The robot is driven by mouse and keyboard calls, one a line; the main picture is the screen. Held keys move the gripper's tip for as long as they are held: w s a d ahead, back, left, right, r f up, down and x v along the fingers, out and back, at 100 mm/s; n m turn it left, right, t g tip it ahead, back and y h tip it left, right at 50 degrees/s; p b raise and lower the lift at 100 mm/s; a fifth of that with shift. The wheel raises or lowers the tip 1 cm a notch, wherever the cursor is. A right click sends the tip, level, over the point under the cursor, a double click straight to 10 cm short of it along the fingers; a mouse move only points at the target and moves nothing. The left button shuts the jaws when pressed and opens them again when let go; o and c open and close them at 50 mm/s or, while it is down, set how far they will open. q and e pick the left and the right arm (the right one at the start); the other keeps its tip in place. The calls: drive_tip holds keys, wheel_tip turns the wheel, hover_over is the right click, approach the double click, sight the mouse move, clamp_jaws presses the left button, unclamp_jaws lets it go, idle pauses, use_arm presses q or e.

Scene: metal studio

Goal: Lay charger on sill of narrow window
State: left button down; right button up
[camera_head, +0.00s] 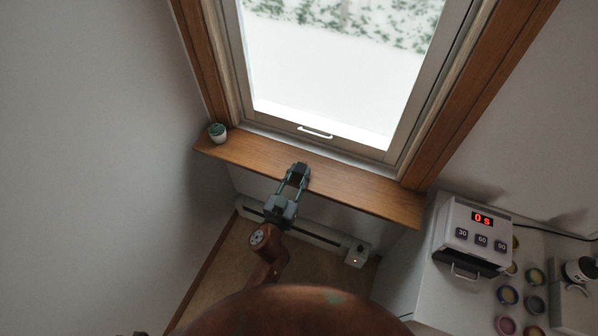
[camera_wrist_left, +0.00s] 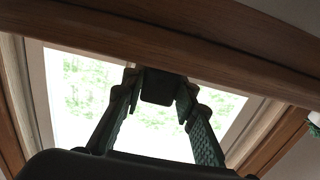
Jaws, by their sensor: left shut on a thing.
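The charger is a small dark block (camera_head: 301,167) at the tips of my left gripper (camera_head: 299,174). In the left wrist view the charger (camera_wrist_left: 158,87) sits between the two green-padded fingers, which are closed on its sides. In the head view the charger and fingertips overlap the wooden sill (camera_head: 350,188) of the narrow window (camera_head: 325,70), near the middle of its length. I cannot tell whether the charger touches the sill. The sill's wood (camera_wrist_left: 90,38) crosses the top of the left wrist view. My right gripper is not in view.
A small potted succulent (camera_head: 217,133) stands at the sill's left end. The sill is clear on both sides of the gripper. A white heater (camera_head: 315,232) runs below it. At right, a white counter holds a timer device (camera_head: 472,238) reading 0 s and several colored round pots (camera_head: 508,295).

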use_arm(q)
drive_tip(key=c, duration=1.5)
unclamp_jaws()
drive_tip(key=shift+o, duration=0.2)
drive_tip(key=shift+s+a, duration=0.1)
drive_tip(key=shift+s, duration=0.15)
drive_tip(key=v, duration=1.1)
drive_tip(key=shift+s, duration=0.25)
